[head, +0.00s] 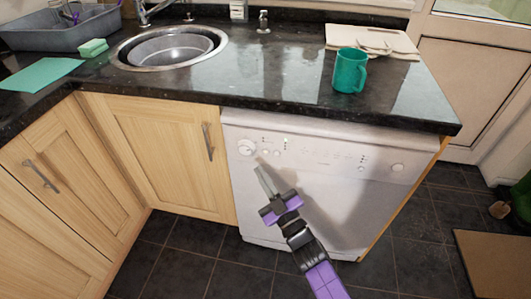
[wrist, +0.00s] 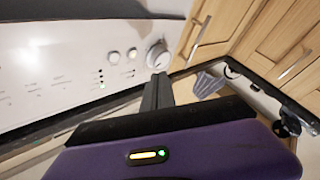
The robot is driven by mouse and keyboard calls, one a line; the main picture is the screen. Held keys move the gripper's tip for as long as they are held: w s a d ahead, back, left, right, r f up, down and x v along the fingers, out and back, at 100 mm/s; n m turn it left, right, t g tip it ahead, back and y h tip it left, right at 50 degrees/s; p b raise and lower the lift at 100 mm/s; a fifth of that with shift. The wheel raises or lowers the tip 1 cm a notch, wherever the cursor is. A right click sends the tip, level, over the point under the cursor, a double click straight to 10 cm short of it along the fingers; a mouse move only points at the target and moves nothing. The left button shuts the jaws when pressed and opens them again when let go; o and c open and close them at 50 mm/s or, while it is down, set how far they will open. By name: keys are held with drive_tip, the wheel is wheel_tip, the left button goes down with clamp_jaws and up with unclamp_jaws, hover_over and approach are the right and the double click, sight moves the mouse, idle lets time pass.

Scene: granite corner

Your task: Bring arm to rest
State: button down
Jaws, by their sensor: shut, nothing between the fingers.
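My gripper (head: 262,172) is shut and empty in the head view. It is in front of the white dishwasher (head: 340,200), below the counter edge, with its fingers pointing up and to the left. In the wrist view the closed fingers (wrist: 158,85) point toward the dishwasher's control panel (wrist: 60,70), close to a round knob (wrist: 158,55). I cannot tell whether the fingertips touch the panel.
A dark granite counter (head: 280,80) runs above the dishwasher. On it are a teal mug (head: 349,72), pale boards (head: 372,38), a green sponge (head: 94,46) and a round sink (head: 170,50). Wooden cabinets (head: 165,150) stand left. Dark floor tiles (head: 190,260) lie open below.

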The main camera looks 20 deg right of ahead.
drive_tip(key=shift+s+a, duration=0.55)
drive_tip(key=shift+s, duration=0.2)
drive_tip(key=s+r+m+g+h+p, duration=0.1)
drive_tip(key=s+r, duration=0.4)
drive_tip(key=s, duration=0.8)
drive_tip(key=s+r+m+g+p, duration=0.3)
drive_tip(key=s+r+p, duration=0.3)
drive_tip(key=s, duration=0.8)
drive_tip(key=s+d+r+m+g+h+p, duration=0.1)
drive_tip(key=s+r, duration=0.4)
drive_tip(key=s, duration=0.8)
drive_tip(key=m+g+p, duration=0.1)
drive_tip(key=m+p, duration=0.1)
drive_tip(key=shift+s+r+h+p, duration=0.3)
drive_tip(key=shift+r+p, duration=0.05)
